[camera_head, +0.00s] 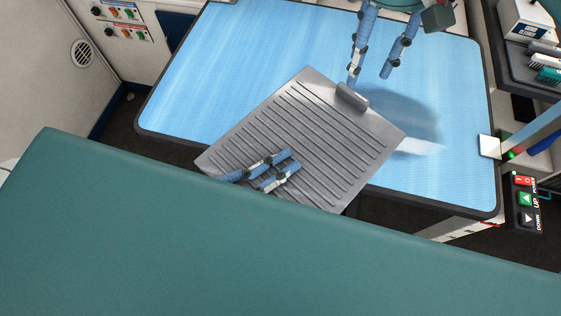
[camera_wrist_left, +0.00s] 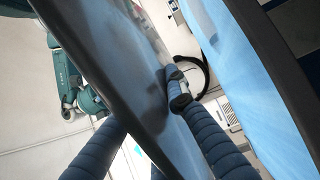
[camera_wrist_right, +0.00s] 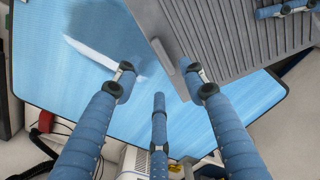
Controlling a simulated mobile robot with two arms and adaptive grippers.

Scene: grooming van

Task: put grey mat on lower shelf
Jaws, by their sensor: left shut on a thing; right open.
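The grey mat (camera_head: 325,125), a ribbed flat slab with a small raised grip on its far edge, is held tilted above the blue table top. My left gripper (camera_head: 266,173) is shut on the mat near its lower left edge, its fingers lying over the ribs. In the left wrist view the mat (camera_wrist_left: 110,60) is seen nearly edge-on between the fingers. My right gripper (camera_head: 380,68) is open and empty beside the mat's far edge, close to the raised grip. The right wrist view also shows the mat (camera_wrist_right: 245,45). I cannot make out which surface is the lower shelf.
The blue table top (camera_head: 240,45) is otherwise bare, with a dark rim. At the right stand a dark shelf (camera_head: 510,60) with several items and an UP/DOWN control box (camera_head: 525,203). Knobbed panels are on the back left wall.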

